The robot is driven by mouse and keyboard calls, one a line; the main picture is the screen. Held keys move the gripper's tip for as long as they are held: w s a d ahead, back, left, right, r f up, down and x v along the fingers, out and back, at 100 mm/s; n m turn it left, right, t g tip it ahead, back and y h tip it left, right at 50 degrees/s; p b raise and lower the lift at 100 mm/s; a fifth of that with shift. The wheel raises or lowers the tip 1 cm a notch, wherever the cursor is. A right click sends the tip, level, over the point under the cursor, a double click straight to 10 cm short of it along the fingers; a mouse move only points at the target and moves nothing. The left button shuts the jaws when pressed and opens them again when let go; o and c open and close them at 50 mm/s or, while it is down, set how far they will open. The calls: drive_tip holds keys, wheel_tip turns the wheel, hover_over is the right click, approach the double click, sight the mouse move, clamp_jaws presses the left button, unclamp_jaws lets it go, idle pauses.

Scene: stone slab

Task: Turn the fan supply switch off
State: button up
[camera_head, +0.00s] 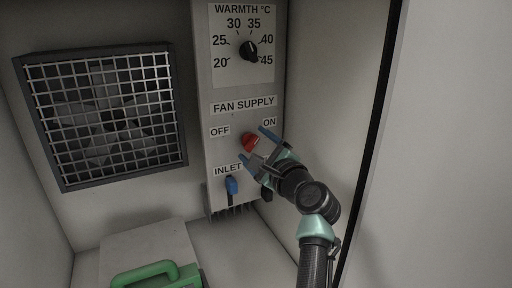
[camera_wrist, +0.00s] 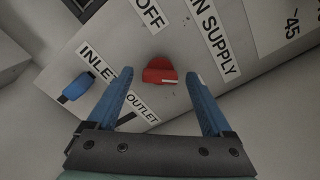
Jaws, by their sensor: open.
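The fan supply switch (camera_head: 250,141) is a red rotary knob on the grey control panel, under the FAN SUPPLY label (camera_head: 244,105). The OFF label (camera_head: 220,131) is to its left and the ON label (camera_head: 269,122) to its upper right. In the wrist view the red knob (camera_wrist: 160,71) lies ahead, between the blue fingers, with a pale mark on one side. My gripper (camera_head: 256,146) is open, its fingers either side of the knob in the picture. The wrist view shows the open gripper (camera_wrist: 158,80) too. I cannot tell whether a finger touches the knob.
A black temperature dial (camera_head: 248,50) is higher on the panel. A box with a green handle (camera_head: 145,272) stands below.

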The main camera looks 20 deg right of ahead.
clamp_jaws()
idle(0.4)
drive_tip(key=shift+f+n, duration=0.1)
drive_tip(key=shift+n, duration=0.2)
drive_tip(key=n+b, duration=0.2)
drive_tip(key=shift+n, duration=0.3)
drive_tip(key=n+b, duration=0.3)
drive_tip(key=n, duration=0.2)
drive_tip(key=shift+f, duration=0.1)
drive_tip(key=n+b, duration=0.2)
drive_tip(key=n, duration=0.1)
drive_tip(key=shift+n, duration=0.4)
drive_tip(key=shift+n+b, duration=1.2)
drive_tip(key=shift+n, duration=0.7)
drive_tip(key=shift+r, duration=0.2)
